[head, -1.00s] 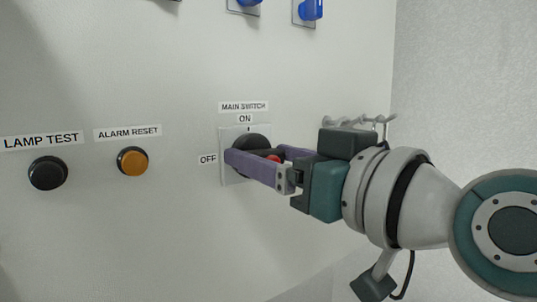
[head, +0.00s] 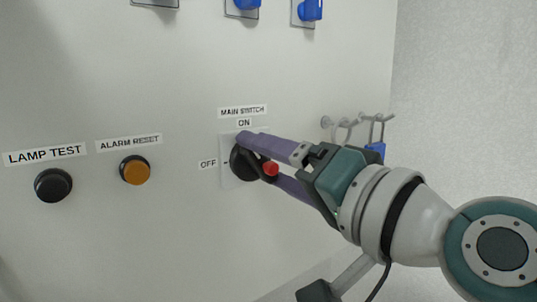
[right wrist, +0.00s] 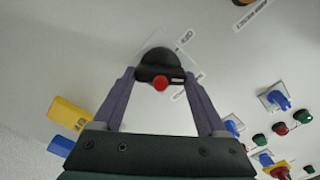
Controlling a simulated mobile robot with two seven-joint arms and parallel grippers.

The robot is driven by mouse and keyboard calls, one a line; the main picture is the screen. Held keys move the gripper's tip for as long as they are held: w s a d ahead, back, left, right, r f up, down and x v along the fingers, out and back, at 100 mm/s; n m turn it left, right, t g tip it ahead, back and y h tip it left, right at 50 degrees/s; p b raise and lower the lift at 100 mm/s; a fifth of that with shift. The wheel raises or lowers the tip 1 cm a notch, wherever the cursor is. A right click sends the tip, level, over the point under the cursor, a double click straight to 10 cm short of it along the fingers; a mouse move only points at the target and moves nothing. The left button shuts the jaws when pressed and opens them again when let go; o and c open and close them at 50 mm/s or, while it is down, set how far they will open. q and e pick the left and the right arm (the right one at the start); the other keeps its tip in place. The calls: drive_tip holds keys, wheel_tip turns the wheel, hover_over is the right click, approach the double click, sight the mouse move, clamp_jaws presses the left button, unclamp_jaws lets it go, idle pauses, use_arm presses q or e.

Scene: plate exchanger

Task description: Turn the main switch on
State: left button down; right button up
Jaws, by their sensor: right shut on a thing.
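The main switch (head: 243,165) is a black rotary knob with a red spot, on a pale square plate. The ON label (head: 244,123) is above it and the OFF label (head: 208,164) to its left. My right gripper (head: 254,158) is shut on the knob, its purple fingers on either side of the grip and slanted. In the right wrist view the knob (right wrist: 157,63) sits between the fingertips (right wrist: 160,78), with the red spot facing the camera. The fingers partly cover the knob in the head view, and I cannot clearly read its pointer. My left gripper is not in view.
The black lamp test button (head: 53,185) and orange alarm reset button (head: 135,170) are left of the switch. Blue handles (head: 311,10) are above. Hooks (head: 345,123) with a blue padlock (head: 376,148) are close to my right wrist. The right wrist view shows a yellow object (right wrist: 70,115).

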drive_tip(key=m+p, duration=0.1)
drive_tip(key=m, duration=0.3)
drive_tip(key=shift+d, duration=0.1)
drive_tip(key=shift+f+m+p, duration=0.15)
drive_tip(key=shift+m+p, duration=0.2)
drive_tip(key=shift+m, duration=1.25)
drive_tip(key=o, duration=1.3)
